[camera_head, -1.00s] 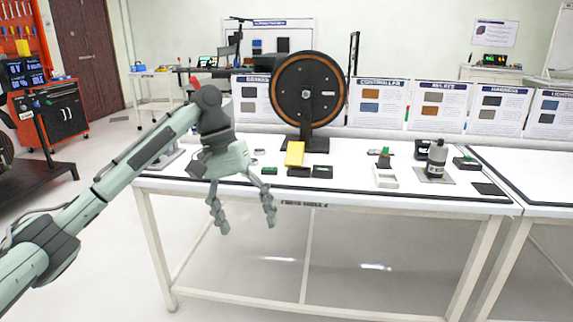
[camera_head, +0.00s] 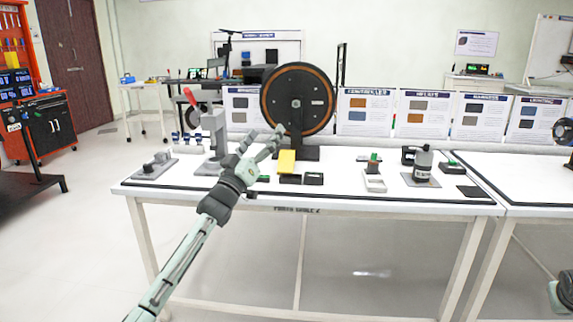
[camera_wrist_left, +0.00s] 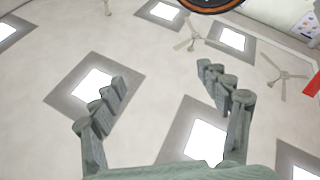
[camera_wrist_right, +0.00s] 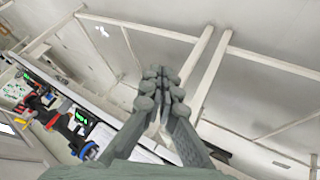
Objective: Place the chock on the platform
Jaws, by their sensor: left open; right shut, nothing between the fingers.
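A yellow wedge, which looks like the chock (camera_head: 286,161), stands on the white table in front of the black wheel's stand. Two small dark blocks, the left one (camera_head: 290,179) and the right one (camera_head: 313,179), lie just in front of it; I cannot tell which thing is the platform. My left gripper (camera_head: 261,137) is open and empty, left of the wedge, its fingers pointing up toward the wheel. My right gripper (camera_wrist_right: 161,72) is shut and empty in the right wrist view.
The large black wheel (camera_head: 298,103) stands upright behind the wedge. A grey press-like fixture (camera_head: 214,140) is left of my left gripper. Info boards (camera_head: 365,112) line the back.

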